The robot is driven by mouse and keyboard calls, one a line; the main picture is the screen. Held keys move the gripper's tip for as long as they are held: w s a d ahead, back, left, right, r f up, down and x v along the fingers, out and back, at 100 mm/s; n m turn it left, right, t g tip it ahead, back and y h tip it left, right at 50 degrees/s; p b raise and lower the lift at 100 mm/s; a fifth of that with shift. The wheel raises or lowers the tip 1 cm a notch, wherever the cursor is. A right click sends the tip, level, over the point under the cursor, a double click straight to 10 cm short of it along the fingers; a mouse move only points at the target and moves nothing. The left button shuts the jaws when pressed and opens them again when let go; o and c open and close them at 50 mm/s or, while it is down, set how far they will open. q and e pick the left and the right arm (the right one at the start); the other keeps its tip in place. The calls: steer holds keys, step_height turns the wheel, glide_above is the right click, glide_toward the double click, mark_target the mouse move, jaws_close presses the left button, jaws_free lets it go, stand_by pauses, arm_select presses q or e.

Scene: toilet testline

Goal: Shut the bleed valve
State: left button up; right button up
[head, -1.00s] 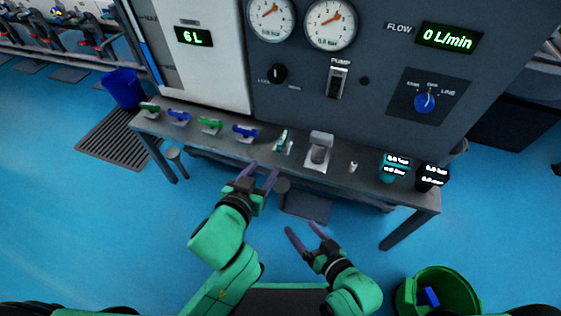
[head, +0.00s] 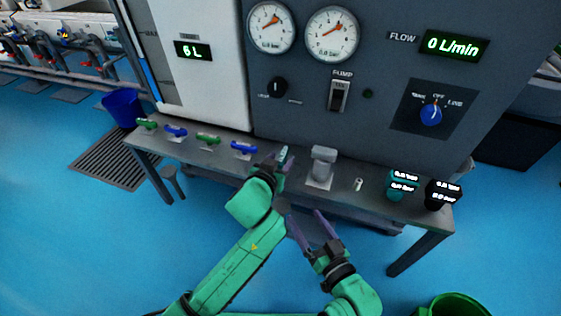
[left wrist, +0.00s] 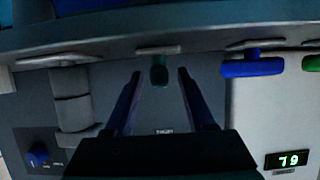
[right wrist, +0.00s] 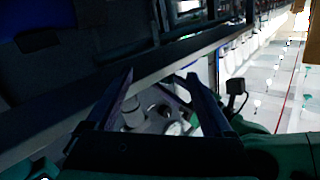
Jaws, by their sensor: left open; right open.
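A small teal-handled valve (head: 283,152) stands on the grey bench, right of the row of green and blue valves. It may be the bleed valve; I can read no label. My left gripper (head: 278,160) is open and empty at its front and partly hides it. In the left wrist view, the teal handle (left wrist: 159,70) lies between the two fingertips, roughly centred, with gaps on both sides. My right gripper (head: 304,217) is open and empty, low in front of the bench edge. Its spread fingers also show in the right wrist view (right wrist: 160,75).
Green and blue handles (head: 243,147) stand left on the bench. The panel with gauges (head: 331,34) rises behind.

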arm_select(q)
jaws_close()
steer(key=shift+p, duration=0.35)
